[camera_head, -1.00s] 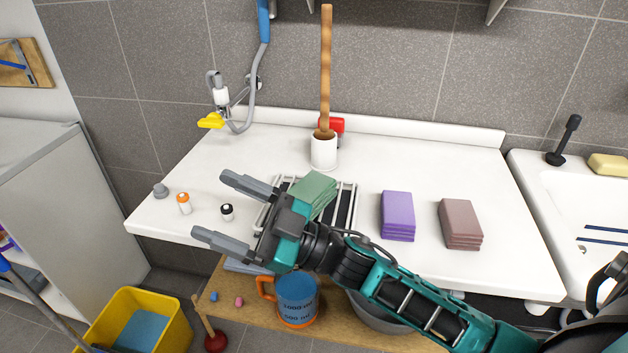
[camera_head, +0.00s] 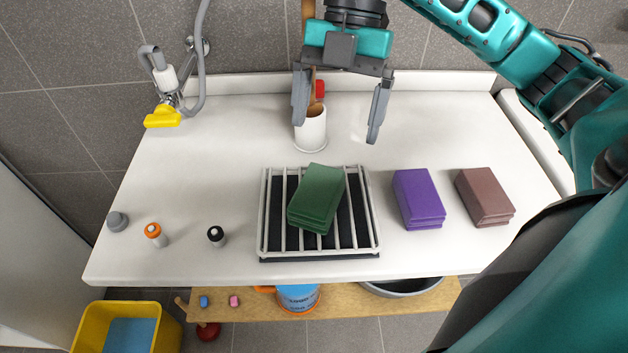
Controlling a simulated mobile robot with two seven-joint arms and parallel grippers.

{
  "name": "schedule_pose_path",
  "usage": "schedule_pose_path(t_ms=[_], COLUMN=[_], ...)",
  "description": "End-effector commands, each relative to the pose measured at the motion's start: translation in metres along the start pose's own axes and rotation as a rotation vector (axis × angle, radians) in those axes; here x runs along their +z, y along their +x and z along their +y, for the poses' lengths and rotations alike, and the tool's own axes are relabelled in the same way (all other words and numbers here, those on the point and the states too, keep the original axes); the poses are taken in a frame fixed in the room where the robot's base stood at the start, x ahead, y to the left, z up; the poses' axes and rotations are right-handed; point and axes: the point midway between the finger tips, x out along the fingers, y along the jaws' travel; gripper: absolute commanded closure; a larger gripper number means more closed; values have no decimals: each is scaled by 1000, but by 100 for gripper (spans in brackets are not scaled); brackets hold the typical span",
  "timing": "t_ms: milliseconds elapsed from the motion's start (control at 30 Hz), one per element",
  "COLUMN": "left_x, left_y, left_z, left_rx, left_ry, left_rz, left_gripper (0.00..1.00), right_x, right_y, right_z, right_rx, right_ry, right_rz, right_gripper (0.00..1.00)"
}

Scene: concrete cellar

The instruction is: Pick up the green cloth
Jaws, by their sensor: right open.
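The green cloth (camera_head: 317,197) is a folded stack lying tilted on a white wire rack (camera_head: 264,215) over a dark base, near the front middle of the white counter. My right gripper (camera_head: 336,132) comes in from the upper right and points down, with its two grey fingers spread wide and nothing between them. In the picture it is above the cloth, toward the back of the counter, apart from it. The cloth is fully in view. My left gripper is not in view.
A purple cloth stack (camera_head: 418,199) and a brown one (camera_head: 484,197) lie right of the rack. A white cup (camera_head: 311,130) with a wooden handle stands behind it, partly behind my finger. Small bottles (camera_head: 156,235) (camera_head: 216,236) stand left.

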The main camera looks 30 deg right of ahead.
Motion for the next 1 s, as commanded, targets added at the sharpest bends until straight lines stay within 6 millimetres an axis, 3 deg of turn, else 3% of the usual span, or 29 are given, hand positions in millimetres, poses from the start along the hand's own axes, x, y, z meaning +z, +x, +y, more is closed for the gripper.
schedule_pose_path(t_ms=[100,300,467,800,1000], left_x=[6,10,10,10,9], left_y=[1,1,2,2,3], left_z=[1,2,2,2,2], left_rx=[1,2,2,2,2], left_ry=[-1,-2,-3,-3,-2], left_rz=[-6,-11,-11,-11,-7], left_gripper=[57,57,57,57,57], right_x=[0,-1,-2,-2,-2], right_y=[27,56,66,110,114], right_z=[0,1,2,8,9], right_rx=[-5,-2,0,-1,1], right_ry=[-3,-5,-7,-7,-6], right_rz=[6,7,7,8,7], right_gripper=[6,6,6,6,6])
